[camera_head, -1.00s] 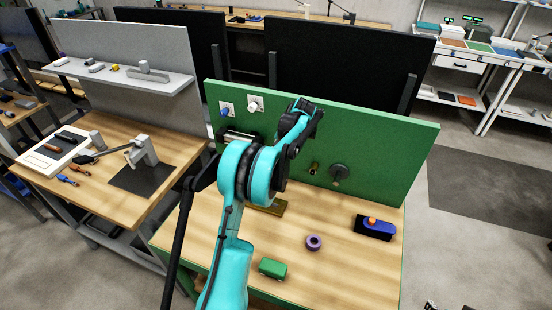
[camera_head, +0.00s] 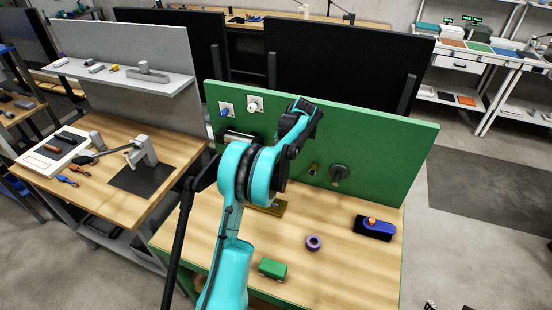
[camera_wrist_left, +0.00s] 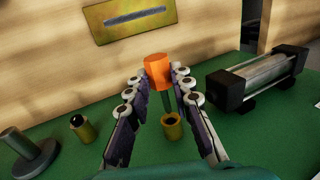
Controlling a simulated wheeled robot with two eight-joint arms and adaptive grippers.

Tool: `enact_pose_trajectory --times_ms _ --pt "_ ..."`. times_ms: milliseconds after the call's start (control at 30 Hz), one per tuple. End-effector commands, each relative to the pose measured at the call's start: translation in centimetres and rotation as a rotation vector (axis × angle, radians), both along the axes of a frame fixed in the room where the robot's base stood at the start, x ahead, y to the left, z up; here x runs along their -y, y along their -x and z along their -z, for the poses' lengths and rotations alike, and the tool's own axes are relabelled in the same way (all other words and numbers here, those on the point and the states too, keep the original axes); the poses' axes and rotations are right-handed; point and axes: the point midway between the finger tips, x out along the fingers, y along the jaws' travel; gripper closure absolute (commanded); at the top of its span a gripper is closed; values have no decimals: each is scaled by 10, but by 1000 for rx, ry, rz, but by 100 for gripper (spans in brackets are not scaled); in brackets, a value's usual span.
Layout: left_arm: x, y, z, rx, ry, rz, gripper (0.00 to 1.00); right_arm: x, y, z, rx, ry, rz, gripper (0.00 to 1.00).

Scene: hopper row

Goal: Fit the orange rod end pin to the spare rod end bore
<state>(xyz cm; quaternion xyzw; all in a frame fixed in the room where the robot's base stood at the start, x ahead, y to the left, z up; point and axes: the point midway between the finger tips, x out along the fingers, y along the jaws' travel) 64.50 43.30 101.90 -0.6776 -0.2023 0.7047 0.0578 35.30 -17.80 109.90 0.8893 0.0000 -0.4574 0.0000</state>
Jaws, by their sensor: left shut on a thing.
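My left gripper (camera_wrist_left: 163,95) is shut on the orange rod end pin (camera_wrist_left: 158,66), in the left wrist view. The pin has an orange head and a dark green shank pointing at a brass sleeve (camera_wrist_left: 172,125) with an open bore on the green panel. The shank's end is at the bore's mouth; I cannot tell whether it is inside. A second brass sleeve (camera_wrist_left: 82,128) with a dark centre stands to the left. In the head view my left arm hides the gripper and pin. Small dark tips at the bottom right edge may be my right gripper (camera_head: 449,306).
A cylinder with black end blocks (camera_wrist_left: 258,78) is close right of the gripper. A grey disc with a peg (camera_wrist_left: 30,150) is at left. On the bench lie a purple ring (camera_head: 314,243), a green block (camera_head: 273,268) and a blue-black item (camera_head: 374,229).

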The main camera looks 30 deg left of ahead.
Motion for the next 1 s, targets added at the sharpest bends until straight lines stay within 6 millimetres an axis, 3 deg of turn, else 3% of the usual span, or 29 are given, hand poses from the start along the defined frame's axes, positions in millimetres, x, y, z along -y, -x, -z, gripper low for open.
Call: enact_pose_trajectory --times_ms 1000 --pt "-6 -28 0 0 0 0 100 0 0 -7 0 0 0 60"
